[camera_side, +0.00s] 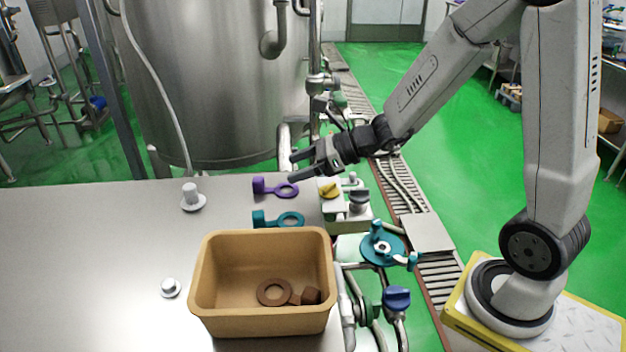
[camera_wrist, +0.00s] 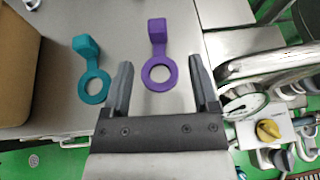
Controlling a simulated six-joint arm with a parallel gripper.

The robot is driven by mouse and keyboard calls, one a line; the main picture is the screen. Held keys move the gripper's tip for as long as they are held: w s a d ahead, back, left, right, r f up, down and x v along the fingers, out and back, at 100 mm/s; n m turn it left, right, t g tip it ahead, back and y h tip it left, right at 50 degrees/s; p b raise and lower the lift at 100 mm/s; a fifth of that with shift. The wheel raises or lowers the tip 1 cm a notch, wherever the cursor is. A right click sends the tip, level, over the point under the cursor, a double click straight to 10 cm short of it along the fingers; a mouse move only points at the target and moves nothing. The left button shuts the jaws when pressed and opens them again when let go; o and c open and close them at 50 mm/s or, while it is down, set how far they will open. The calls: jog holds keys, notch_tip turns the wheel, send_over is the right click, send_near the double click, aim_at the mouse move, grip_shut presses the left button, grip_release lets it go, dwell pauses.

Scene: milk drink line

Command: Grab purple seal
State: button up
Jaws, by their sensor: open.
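The purple seal (camera_side: 276,187) lies flat on the steel table, a ring with a block-shaped tab at one end. In the wrist view the purple seal (camera_wrist: 158,58) lies between the two finger lines, its ring nearer to me and its tab pointing away. My gripper (camera_side: 292,168) is open and empty, above the table near the seal and apart from it. Its two fingers show in the wrist view (camera_wrist: 160,80), one on each side of the ring.
A teal seal (camera_side: 279,220) lies next to the purple one. A tan bin (camera_side: 262,240) holds a brown seal (camera_side: 275,292). A valve block with a yellow knob (camera_side: 329,190) stands right of the purple seal. White fittings (camera_side: 192,198) stand on the left; the table's far left is clear.

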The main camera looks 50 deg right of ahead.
aim_at(259, 179)
jog(key=shift+w+a+r+m, duration=0.1)
jog(key=shift+a+m, duration=0.05)
jog(key=shift+m, duration=0.15)
jog(key=shift+x, duration=1.3)
jog(key=shift+x, duration=2.6)
jog(key=shift+a+r, duration=0.1)
jog(key=shift+r, duration=0.05)
jog(key=shift+c, duration=0.2)
grip_shut()
